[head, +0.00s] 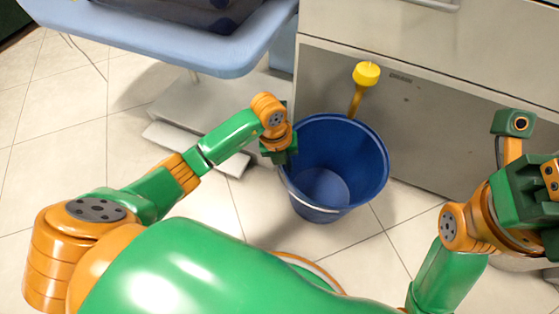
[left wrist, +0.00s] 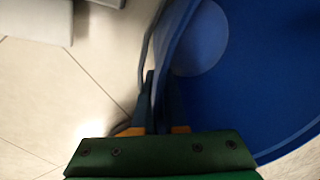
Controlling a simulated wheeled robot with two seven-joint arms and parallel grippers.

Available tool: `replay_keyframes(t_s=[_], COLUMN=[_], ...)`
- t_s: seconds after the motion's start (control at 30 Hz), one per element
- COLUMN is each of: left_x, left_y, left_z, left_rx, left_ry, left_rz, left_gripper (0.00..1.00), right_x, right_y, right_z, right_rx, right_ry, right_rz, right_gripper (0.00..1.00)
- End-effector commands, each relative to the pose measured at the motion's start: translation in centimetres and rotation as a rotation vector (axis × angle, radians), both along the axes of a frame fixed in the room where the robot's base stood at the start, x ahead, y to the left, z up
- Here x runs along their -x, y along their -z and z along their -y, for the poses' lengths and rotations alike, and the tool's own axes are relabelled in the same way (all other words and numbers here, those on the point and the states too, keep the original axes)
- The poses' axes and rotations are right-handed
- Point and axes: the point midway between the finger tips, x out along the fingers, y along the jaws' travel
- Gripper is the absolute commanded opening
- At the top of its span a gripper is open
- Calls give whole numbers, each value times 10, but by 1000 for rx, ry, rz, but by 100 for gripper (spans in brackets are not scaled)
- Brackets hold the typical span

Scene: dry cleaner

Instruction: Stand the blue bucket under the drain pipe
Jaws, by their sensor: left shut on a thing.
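The blue bucket (head: 326,187) is upright and empty in the head view, in front of the grey cabinet. I cannot tell whether its base touches the floor. The yellow drain pipe (head: 357,100) comes out of the cabinet front, and its lower end shows just at the bucket's far rim. My left gripper (head: 284,150) is shut on the left side of the bucket's rim. The left wrist view shows the bucket wall (left wrist: 250,90) between the fingers. My right gripper (head: 540,190) is at the right edge, away from the bucket; its fingers are not clear.
The grey cabinet (head: 450,130) stands behind the bucket. A light blue padded board (head: 200,50) with dark folded cloth (head: 190,8) is at the upper left, above a pale base (head: 200,145).

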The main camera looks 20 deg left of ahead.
Motion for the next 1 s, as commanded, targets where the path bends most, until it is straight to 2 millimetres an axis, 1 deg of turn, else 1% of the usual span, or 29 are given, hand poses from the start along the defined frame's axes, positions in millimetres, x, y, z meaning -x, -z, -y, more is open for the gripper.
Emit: replay_keyframes(t_s=[0.2, 0.33, 0.37, 0.4, 0.43, 0.47, 0.7, 0.77, 0.8, 0.87, 1.0], left_x=[-1, 0, 0, 0, 0, 0, 0, 0, 0, 0, 2], left_y=[-1, 2, 2, 2, 2, 2, 1, -1, -5, -15, -48], left_z=[1, 1, 0, 0, 0, 0, 0, 0, 0, -2, -7], left_rx=[2, 2, -1, -1, -1, -1, -1, 0, 0, -2, -3], left_ry=[0, 1, 0, 0, 0, 0, 0, 0, 0, 0, -1], left_rz=[3, 3, 0, 0, 0, 0, 0, 0, 1, 1, 2], left_gripper=[0, 0, 18, 29, 37, 40, 40, 40, 40, 40, 40], right_x=[0, 1, 1, 1, 1, 1, 1, 1, 1, -5, -15], right_y=[-2, -1, -2, -2, -2, -2, -2, -4, -6, -3, 1], right_z=[0, -1, -1, -1, -1, -1, -1, -1, 0, 0, 2], right_rx=[0, 1, 1, 1, 1, 1, 1, 1, 0, 0, -5], right_ry=[0, 1, 1, 0, 0, 0, 0, -1, -1, -1, -6], right_rz=[2, 6, 6, 6, 6, 6, 6, 8, 7, -34, -123], right_gripper=[50, 50, 50, 50, 50, 50, 50, 50, 50, 50, 50])
